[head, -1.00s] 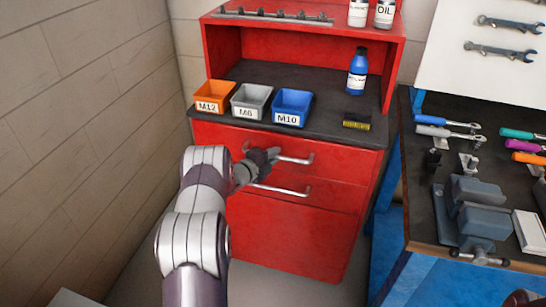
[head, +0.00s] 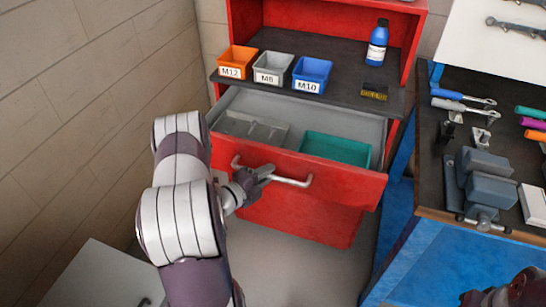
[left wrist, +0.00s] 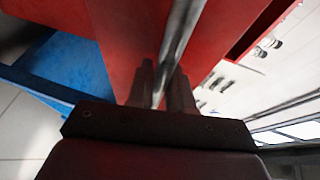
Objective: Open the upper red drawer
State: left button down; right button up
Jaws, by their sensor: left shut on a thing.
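The upper red drawer (head: 330,176) is pulled well out of the red cabinet in the head view. Its inside shows a grey divided tray (head: 252,131) on the left and a teal tray (head: 335,149) on the right. A silver bar handle (head: 292,181) runs across its front. My left gripper (head: 262,174) is shut on the handle near its middle. In the left wrist view the handle (left wrist: 178,50) passes between the fingers (left wrist: 162,92). The lower drawer's front is mostly hidden below the open drawer. My right gripper is not visible; only part of that arm shows at lower right.
Orange (head: 238,60), grey (head: 273,68) and blue (head: 312,74) bins and a blue bottle (head: 377,43) stand on the cabinet's dark top. A blue workbench (head: 450,250) with a grey vise (head: 485,185) and tools stands close at right. A wall is at left.

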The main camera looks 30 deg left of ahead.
pick_arm(q)
jog(key=shift+s+d, duration=0.25)
jog(key=shift+s, duration=0.65)
jog(key=shift+s+d, duration=0.2)
jog(key=shift+s, duration=0.7)
jog(key=c, duration=1.1)
grip_release()
jog(key=v, duration=1.2)
jog(key=shift+s+a+b, duration=0.15)
jog(key=shift+s+b, duration=0.15)
jog(key=shift+s, duration=0.05)
